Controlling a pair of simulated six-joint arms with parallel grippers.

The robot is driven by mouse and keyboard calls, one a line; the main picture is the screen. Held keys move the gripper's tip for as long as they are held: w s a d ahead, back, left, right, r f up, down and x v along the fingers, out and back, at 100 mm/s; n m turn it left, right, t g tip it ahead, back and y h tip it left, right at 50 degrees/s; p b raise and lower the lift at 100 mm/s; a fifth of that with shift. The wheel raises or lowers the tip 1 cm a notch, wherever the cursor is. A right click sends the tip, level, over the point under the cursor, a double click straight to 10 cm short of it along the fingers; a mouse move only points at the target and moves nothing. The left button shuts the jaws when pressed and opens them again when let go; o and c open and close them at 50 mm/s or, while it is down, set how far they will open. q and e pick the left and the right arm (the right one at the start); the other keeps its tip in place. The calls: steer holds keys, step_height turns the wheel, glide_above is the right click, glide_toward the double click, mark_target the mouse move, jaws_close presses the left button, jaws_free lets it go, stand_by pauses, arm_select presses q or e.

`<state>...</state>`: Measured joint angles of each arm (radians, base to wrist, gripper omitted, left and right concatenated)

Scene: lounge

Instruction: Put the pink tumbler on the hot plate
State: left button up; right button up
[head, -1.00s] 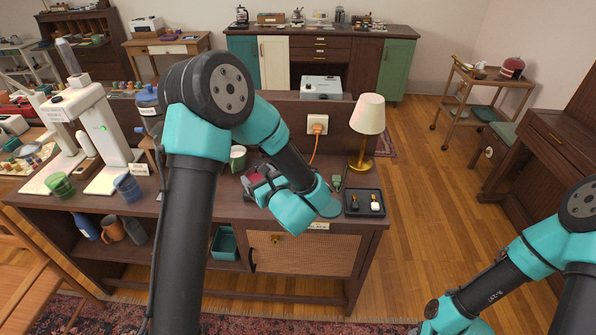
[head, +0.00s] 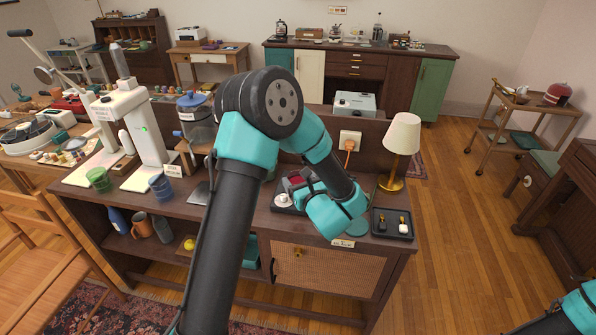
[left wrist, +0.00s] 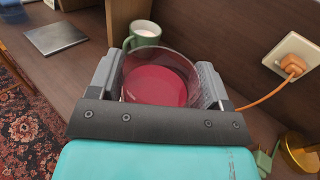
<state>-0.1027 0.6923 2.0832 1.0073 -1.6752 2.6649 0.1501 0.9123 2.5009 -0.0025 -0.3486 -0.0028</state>
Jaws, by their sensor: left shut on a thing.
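The pink tumbler (left wrist: 160,85) is see-through and deep pink. In the left wrist view it stands between both fingers of my left gripper (left wrist: 158,88), which is shut on it. In the head view my left gripper (head: 295,190) is partly hidden by my arm, and only a small patch of the tumbler (head: 297,180) shows. I cannot tell whether the tumbler touches the cabinet top.
A green mug (left wrist: 143,33) stands just beyond the tumbler. A lamp (head: 397,150), a wall outlet (head: 349,141) with an orange cord and a dark tray (head: 392,226) are to the right. A blue-lidded jar (head: 197,118) and white machine (head: 143,125) are to the left.

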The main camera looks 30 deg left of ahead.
arm_select(q)
steer(key=w+a+f, duration=0.1)
steer(key=w+a, duration=0.4)
steer(key=w, duration=0.4)
steer(key=shift+a, duration=0.3)
steer(key=shift+w+a+f, duration=0.15)
steer(key=shift+w+f, duration=0.05)
steer(key=shift+f, duration=0.7)
steer(key=shift+w+a+f, duration=0.1)
steer(key=shift+w+f, duration=0.1)
steer(key=shift+f, duration=0.65)
steer(key=shift+f, duration=0.1)
steer(key=o, duration=1.2)
steer(key=shift+c, duration=0.2)
